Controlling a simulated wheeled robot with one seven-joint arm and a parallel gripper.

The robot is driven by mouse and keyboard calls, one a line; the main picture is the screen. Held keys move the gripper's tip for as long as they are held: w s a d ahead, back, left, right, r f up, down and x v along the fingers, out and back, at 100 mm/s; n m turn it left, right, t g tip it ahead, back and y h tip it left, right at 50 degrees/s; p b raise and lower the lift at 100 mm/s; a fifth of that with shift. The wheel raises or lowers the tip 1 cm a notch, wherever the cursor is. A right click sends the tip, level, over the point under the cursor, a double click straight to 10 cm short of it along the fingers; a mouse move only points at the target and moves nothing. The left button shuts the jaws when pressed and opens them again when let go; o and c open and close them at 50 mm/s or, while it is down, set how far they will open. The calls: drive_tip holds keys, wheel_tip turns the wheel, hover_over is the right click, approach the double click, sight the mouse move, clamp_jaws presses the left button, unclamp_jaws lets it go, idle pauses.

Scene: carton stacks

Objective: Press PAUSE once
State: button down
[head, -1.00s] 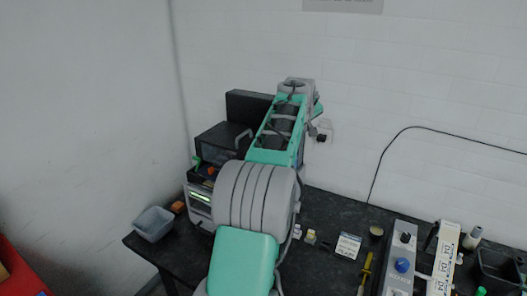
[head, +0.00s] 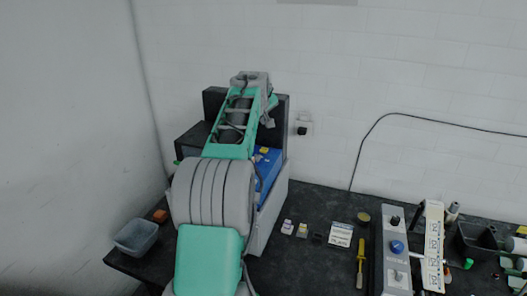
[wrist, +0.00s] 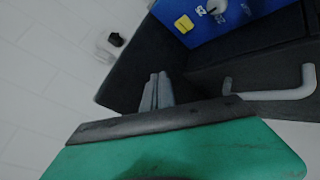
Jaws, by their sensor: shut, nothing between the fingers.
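No label reading PAUSE can be made out. A blue panel (wrist: 235,22) shows at the top of the wrist view, with a yellow square piece (wrist: 184,24) and a pale round knob (wrist: 218,7) beside small white markings. The blue panel also shows in the head view (head: 268,172), partly hidden behind my arm. My gripper (wrist: 158,78) is shut and empty in the wrist view, its fingertips below and left of the yellow piece and apart from it in the picture. In the head view my arm hides the gripper's fingertips.
A dark box with a pale bar handle (wrist: 275,94) is right of my fingers. On the dark bench stand a grey bin (head: 136,237), a grey control box (head: 396,262) with a blue knob, a yellow-handled tool (head: 361,262) and small parts. A wall socket (head: 303,125) is behind.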

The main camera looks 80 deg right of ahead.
sight(264, 151)
drive_tip(key=f+b, duration=0.6)
drive_tip(key=f, duration=0.2)
drive_tip(key=shift+s+f, duration=0.15)
drive_tip(key=shift+s, duration=0.05)
drive_tip(key=shift+f, duration=0.1)
idle(1.6)
drive_tip(key=shift+f+b, duration=0.3)
drive_tip(key=shift+b, duration=0.1)
drive_tip(key=shift+f, duration=0.45)
idle(0.4)
drive_tip(key=shift+r+p, duration=0.45)
drive_tip(key=shift+r, duration=0.4)
wheel_tip(264, 151, up, 5)
drive_tip(key=p, duration=0.4)
drive_tip(key=shift+r, duration=0.1)
